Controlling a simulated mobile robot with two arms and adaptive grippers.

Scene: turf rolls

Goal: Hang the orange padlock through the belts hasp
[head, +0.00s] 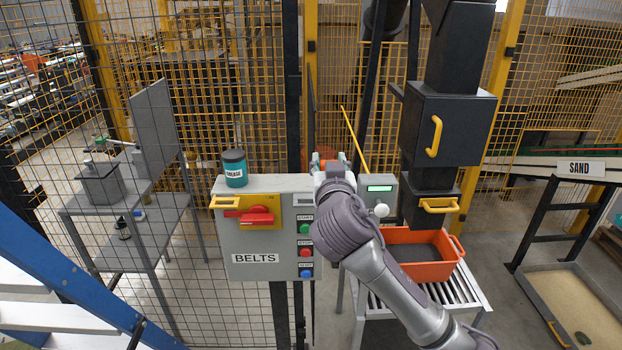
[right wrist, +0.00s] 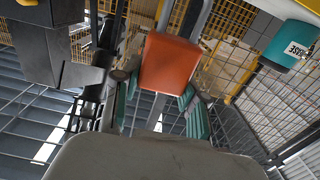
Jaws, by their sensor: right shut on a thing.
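In the head view my right gripper (head: 331,164) is above and right of the grey BELTS box (head: 235,240), and only bits of orange show past my wrist. The box has a yellow plate (head: 272,200) with a red rotary handle (head: 256,216). A yellow slotted hasp tab (head: 224,202) sticks out at the plate's left. The padlock is apart from it. My left gripper is not in view.
A teal grease can (head: 235,170) stands on top of the BELTS box. A black machine (head: 450,125) with yellow handles and an orange bin (head: 452,262) on rollers are to the right. A blue ladder (head: 60,270) is at left. A mesh fence stands behind.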

